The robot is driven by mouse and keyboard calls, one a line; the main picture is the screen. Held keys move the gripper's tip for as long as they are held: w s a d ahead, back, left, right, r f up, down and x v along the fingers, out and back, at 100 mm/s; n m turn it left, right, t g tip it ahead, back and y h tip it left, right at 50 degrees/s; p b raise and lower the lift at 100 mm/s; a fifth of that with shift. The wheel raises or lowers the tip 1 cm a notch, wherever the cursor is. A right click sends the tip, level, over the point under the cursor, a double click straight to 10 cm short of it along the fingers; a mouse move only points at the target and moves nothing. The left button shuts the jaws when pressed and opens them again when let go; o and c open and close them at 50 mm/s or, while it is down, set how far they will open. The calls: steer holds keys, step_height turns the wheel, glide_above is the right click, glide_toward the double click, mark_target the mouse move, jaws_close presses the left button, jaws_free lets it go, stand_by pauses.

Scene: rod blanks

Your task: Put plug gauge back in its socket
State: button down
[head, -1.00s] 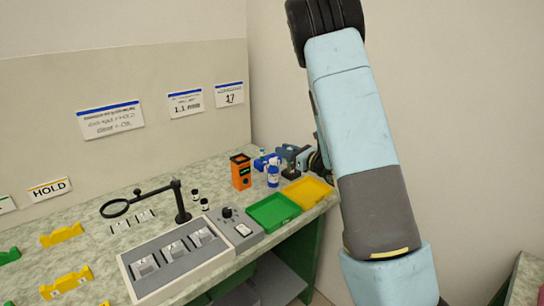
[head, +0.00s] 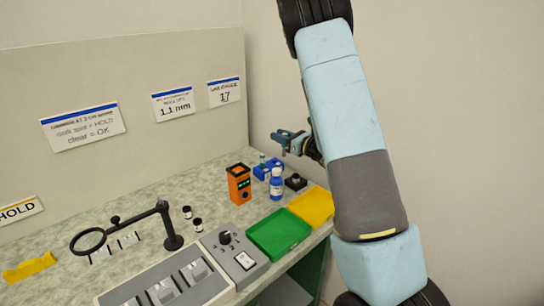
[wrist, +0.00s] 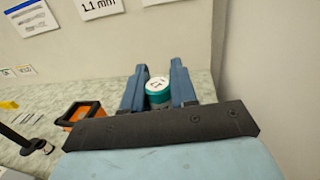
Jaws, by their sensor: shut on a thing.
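My gripper (head: 284,138) is raised above the back right of the bench, next to the wall. Its blue fingers are shut on the plug gauge (wrist: 158,92), which shows in the wrist view as a teal cylinder with a white marked top. In the head view a small grey end hangs below the fingers; the rest is mostly hidden. A low dark block (head: 295,182) with a round top stands on the bench below my gripper, apart from the gauge. It looks like the socket, but its opening is too small to make out.
A blue holder (head: 262,173), a blue bottle (head: 276,186) and an orange device (head: 239,185) stand close by. Green (head: 279,240) and yellow (head: 315,206) trays lie in front. A magnifier on a stand (head: 170,230) is left. Air around my gripper is free.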

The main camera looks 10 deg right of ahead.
steer(key=w+f, duration=0.2)
steer(key=w, duration=0.1)
steer(key=w+f, duration=0.3)
steer(key=w, duration=0.1)
steer(key=w+f, duration=0.3)
steer(key=w, duration=0.1)
steer(key=shift+a+f, duration=0.2)
steer(key=shift+a, duration=0.2)
step_height(320, 180, down, 3)
steer(key=shift+w+f, duration=0.15)
steer(key=shift+f, duration=0.05)
steer(key=c, duration=0.9)
jaws_free()
